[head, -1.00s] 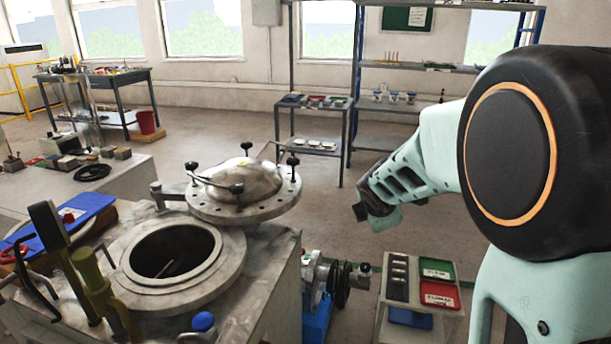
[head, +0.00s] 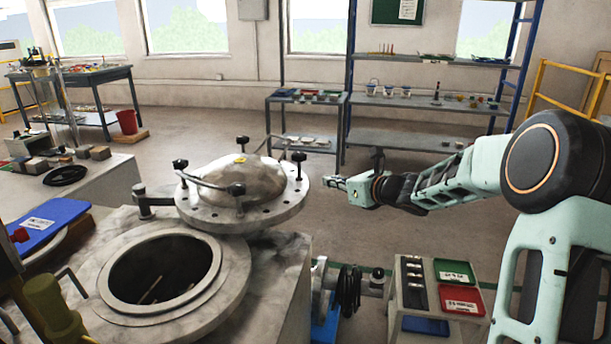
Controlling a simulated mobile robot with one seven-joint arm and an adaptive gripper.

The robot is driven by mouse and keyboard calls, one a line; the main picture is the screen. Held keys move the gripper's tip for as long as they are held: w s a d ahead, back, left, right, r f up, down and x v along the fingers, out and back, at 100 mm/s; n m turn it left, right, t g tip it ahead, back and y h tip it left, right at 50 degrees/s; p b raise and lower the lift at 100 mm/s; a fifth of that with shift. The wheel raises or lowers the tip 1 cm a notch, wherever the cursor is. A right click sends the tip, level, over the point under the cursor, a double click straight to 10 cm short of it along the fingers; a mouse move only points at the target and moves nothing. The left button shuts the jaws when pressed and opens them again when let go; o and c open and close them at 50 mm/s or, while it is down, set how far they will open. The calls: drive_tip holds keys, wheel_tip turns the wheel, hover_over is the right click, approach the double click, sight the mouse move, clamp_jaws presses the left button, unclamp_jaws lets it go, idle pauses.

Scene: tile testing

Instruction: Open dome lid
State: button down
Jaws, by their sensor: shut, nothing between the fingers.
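The dome lid (head: 243,186) is a round grey metal flange with a raised dome, a bent handle bar and several black knobs around its rim. It is swung aside to the back right of the round chamber opening (head: 165,272), held by a hinge arm at its left. The opening is uncovered, and thin rods show inside it. My gripper (head: 333,182) is just right of the lid's rim, pointing left at it. It is shut and empty. A small gap seems to lie between the fingertips and the rim, though depth is hard to judge.
A blue tray (head: 48,222) lies left of the chamber. A green-handled tool (head: 48,305) stands at the front left. A small stand with red and green bins (head: 462,300) is at the lower right. Shelves (head: 430,100) stand at the back. The floor behind the lid is clear.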

sight(307, 185)
drive_tip(key=shift+r+x, duration=0.15)
drive_tip(key=shift+x, duration=1.8)
drive_tip(key=shift+r+x, duration=0.15)
drive_tip(key=shift+x, duration=1.75)
drive_tip(key=shift+r+x, duration=0.15)
drive_tip(key=shift+x, duration=1.8)
drive_tip(key=shift+w, duration=0.15)
